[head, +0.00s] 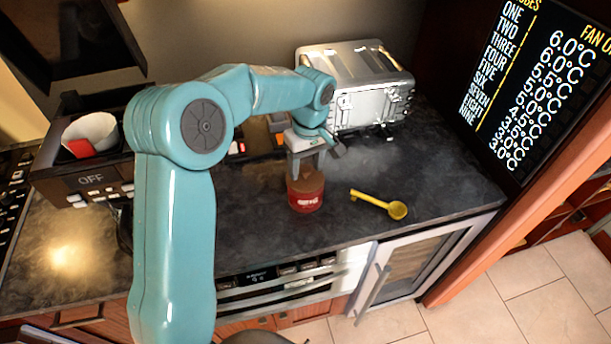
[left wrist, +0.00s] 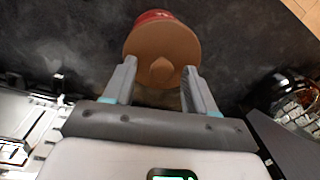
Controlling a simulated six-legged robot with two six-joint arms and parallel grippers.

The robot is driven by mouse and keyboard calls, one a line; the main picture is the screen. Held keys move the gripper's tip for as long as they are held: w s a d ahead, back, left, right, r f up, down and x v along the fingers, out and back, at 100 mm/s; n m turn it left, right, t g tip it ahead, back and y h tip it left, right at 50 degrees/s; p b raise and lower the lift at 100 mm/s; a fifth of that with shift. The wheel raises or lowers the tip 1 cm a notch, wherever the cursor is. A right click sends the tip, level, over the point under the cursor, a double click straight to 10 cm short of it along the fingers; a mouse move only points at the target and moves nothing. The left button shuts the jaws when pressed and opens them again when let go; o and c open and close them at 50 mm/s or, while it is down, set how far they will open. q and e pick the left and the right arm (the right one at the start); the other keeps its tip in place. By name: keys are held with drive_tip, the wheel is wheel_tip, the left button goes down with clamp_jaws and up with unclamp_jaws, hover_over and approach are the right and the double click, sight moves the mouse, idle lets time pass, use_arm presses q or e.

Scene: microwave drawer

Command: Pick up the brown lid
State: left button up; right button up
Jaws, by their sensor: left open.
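The brown lid (left wrist: 165,45) sits on a red jar (left wrist: 155,15), with a small raised knob at its middle. In the head view the red jar (head: 306,195) stands upright on the dark counter, and the brown lid (head: 305,178) is partly hidden by my gripper. My left gripper (head: 306,172) points down over the lid. In the left wrist view its two fingers (left wrist: 160,80) are apart, one on each side of the lid's near part, with the knob between them. I cannot tell whether they touch the lid. My right gripper is not in view.
A silver metal case (head: 357,85) stands behind. The dark counter (head: 440,165) is clear at the right.

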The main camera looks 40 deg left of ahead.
use_arm(q)
drive_tip(key=shift+s+d+r, duration=0.1)
drive_tip(key=shift+s, duration=0.05)
drive_tip(key=shift+c, duration=0.3)
drive_tip(key=shift+s+r, duration=0.1)
drive_tip(key=c, duration=0.5)
clamp_jaws()
drive_tip(key=shift+w, duration=0.2)
drive_tip(key=shift+s, duration=0.1)
